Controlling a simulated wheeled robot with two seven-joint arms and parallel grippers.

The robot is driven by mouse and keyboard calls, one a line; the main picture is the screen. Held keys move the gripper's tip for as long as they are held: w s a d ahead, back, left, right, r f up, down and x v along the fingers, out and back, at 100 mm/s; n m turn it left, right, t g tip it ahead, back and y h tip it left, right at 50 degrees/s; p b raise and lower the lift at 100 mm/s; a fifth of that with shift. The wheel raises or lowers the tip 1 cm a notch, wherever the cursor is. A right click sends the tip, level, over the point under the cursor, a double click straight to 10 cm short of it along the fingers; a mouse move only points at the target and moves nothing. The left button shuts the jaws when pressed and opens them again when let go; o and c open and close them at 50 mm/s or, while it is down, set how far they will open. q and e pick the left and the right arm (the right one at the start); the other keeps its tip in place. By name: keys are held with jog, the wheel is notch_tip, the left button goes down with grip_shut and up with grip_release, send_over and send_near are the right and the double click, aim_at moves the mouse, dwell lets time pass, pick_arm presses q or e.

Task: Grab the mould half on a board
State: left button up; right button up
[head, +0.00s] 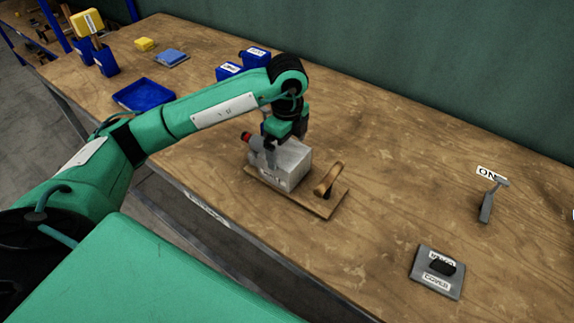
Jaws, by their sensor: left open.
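A pale grey mould half (290,163) sits on a thin wooden board (310,202) near the middle of the workbench. The board has a wooden handle (328,180) at its right end. My left gripper (272,150) points down at the left rear side of the mould half. It is open; its fingertips are partly hidden and I cannot tell whether they touch the block. A small red-tipped part (246,136) shows just left of the gripper. My right gripper is not in view.
A blue tray (144,95) and blue bins (257,57) stand at the back left of the workbench (420,150). A lever (490,200) by an ON label and a grey plate (437,271) marked COVER are at the right. The bench between board and lever is clear.

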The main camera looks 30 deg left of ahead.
aim_at(286, 152)
pick_arm(q)
jog(key=f, duration=0.1)
jog(key=f+p, duration=0.1)
jog(key=f, duration=0.2)
jog(key=shift+s, duration=0.25)
jog(key=shift+f, duration=0.65)
jog(key=c, duration=1.3)
jog(key=shift+w+r, duration=0.1)
jog(key=shift+c, duration=0.9)
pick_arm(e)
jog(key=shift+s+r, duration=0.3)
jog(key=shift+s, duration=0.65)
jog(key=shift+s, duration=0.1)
